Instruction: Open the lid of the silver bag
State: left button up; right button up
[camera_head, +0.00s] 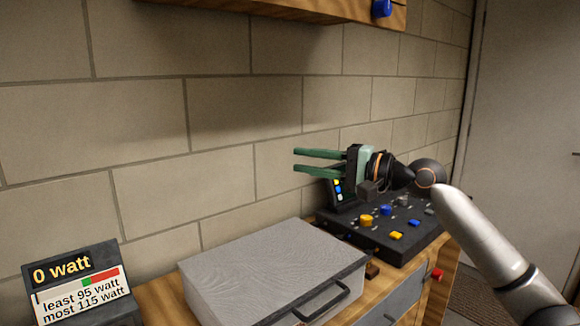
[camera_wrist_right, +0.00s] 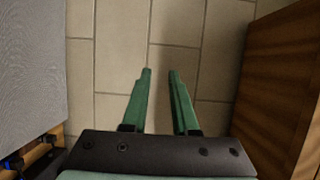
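The silver bag (camera_head: 275,262) is a grey, box-like case on the wooden worktop in the head view. Its flat lid is closed, and a black handle (camera_head: 325,303) is on its front side. My right gripper (camera_head: 295,161) has green fingers pointing left, held above and behind the bag's right end. Its fingers are apart with nothing between them. The right wrist view also shows the empty gap between the fingers (camera_wrist_right: 160,72), with the brick wall beyond. A grey surface, apparently the bag's top (camera_wrist_right: 30,60), fills that view's left edge. My left gripper is not in view.
A display reading "0 watt" (camera_head: 78,283) stands left of the bag. A black control panel (camera_head: 385,238) with coloured knobs lies to its right, under my right arm. A wooden shelf (camera_head: 290,10) hangs above. The space directly over the bag is clear.

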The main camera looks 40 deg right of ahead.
pick_arm(q)
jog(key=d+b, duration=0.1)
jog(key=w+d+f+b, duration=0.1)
jog(key=b, duration=0.1)
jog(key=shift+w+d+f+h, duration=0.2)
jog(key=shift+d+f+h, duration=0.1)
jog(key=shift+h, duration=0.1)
pick_arm(e)
jog(key=v, duration=0.8)
jog(key=shift+s, duration=0.35)
jog(key=shift+d, duration=0.1)
